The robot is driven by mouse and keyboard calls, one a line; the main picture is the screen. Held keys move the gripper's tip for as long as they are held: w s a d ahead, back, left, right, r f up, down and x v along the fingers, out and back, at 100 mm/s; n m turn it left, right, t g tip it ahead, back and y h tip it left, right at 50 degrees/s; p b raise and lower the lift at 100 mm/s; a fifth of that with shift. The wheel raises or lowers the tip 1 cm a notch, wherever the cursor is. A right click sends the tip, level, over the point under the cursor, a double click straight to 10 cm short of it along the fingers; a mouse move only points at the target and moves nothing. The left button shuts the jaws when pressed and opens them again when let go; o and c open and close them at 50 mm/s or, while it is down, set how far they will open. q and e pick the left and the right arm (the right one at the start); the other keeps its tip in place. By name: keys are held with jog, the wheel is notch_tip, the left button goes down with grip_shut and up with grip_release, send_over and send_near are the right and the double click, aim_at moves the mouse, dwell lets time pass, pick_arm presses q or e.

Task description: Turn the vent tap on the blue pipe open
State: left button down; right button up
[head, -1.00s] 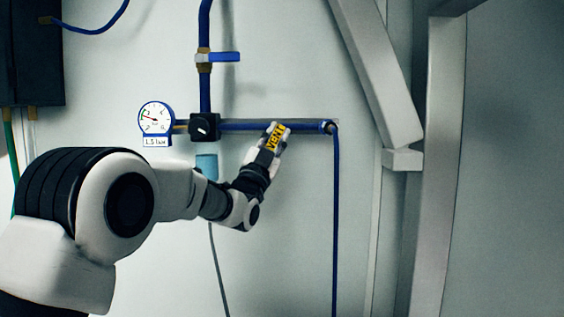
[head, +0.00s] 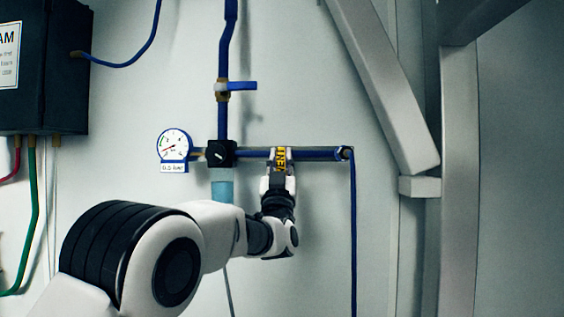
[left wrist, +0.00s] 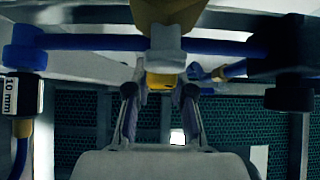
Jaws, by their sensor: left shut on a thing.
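The vent tap shows in the head view as a yellow VENT tag (head: 282,158) on the horizontal blue pipe (head: 315,154). My left gripper (head: 279,176) reaches up to it from below and is shut on the tap's handle. The tag stands nearly upright, square to the pipe. In the left wrist view the tap (left wrist: 166,45) has a pale block with yellow parts, and my two fingers (left wrist: 160,105) stand on either side just below it. The fingers hide part of the handle. My right gripper is not in view.
A round gauge (head: 174,145) and a black block (head: 221,154) sit left of the tap. Above is a valve with a blue lever (head: 239,86). A dark box (head: 42,68) hangs at upper left. Grey beams (head: 459,180) stand at right.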

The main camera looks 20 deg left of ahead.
pick_arm(q)
jog(key=c, duration=1)
grip_release()
jog(key=shift+a, duration=0.1)
jog(key=v, duration=1.2)
jog(key=shift+w, duration=0.1)
